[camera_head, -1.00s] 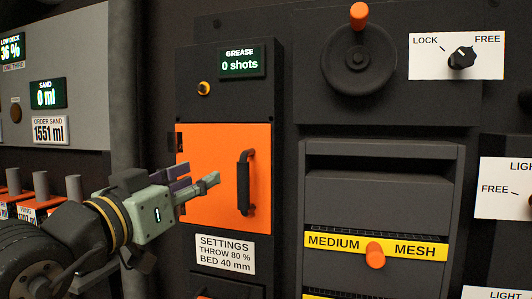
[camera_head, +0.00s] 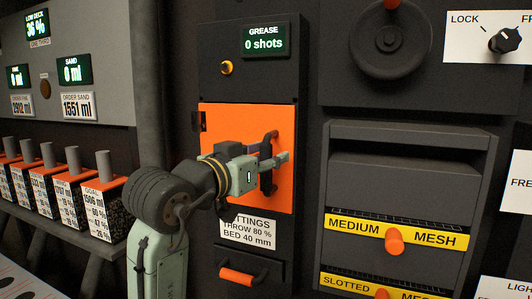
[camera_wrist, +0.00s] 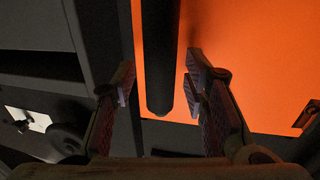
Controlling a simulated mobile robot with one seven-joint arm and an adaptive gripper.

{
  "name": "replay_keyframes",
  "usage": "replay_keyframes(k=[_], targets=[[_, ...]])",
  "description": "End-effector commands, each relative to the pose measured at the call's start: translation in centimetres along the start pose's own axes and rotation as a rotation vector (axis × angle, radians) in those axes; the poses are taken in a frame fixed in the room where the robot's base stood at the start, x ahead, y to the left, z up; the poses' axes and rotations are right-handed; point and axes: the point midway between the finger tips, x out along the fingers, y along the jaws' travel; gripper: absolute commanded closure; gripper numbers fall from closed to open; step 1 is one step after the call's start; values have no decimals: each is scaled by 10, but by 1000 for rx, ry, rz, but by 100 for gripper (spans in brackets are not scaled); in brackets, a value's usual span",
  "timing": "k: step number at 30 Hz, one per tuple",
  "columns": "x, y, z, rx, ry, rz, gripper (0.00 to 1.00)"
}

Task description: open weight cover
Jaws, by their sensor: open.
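The orange cover (camera_head: 228,118) is a flat panel under the grease display and looks shut. A dark upright handle (camera_head: 266,182) stands out near its right side. My gripper (camera_head: 279,161) is in front of the cover at the handle and hides part of both. In the wrist view, the handle (camera_wrist: 160,50) shows as a dark bar against the orange cover (camera_wrist: 255,75). My open fingers (camera_wrist: 160,80) are on either side of the bar, with gaps showing between them and it. I cannot see any contact.
A settings label (camera_head: 248,234) and a small drawer with an orange handle (camera_head: 238,277) are below the cover. A mesh drawer unit (camera_head: 405,180) stands to the right. Orange-topped containers (camera_head: 103,186) line a shelf at left. A grey vertical post (camera_head: 151,90) stands between.

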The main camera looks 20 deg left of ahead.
Motion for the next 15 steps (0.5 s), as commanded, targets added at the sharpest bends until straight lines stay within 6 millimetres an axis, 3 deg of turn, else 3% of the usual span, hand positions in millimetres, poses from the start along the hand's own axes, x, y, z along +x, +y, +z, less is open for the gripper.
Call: replay_keyframes(k=[7, 15], targets=[[0, 0, 0, 0, 0, 0, 60], [0, 0, 0, 0, 0, 0, 78]])
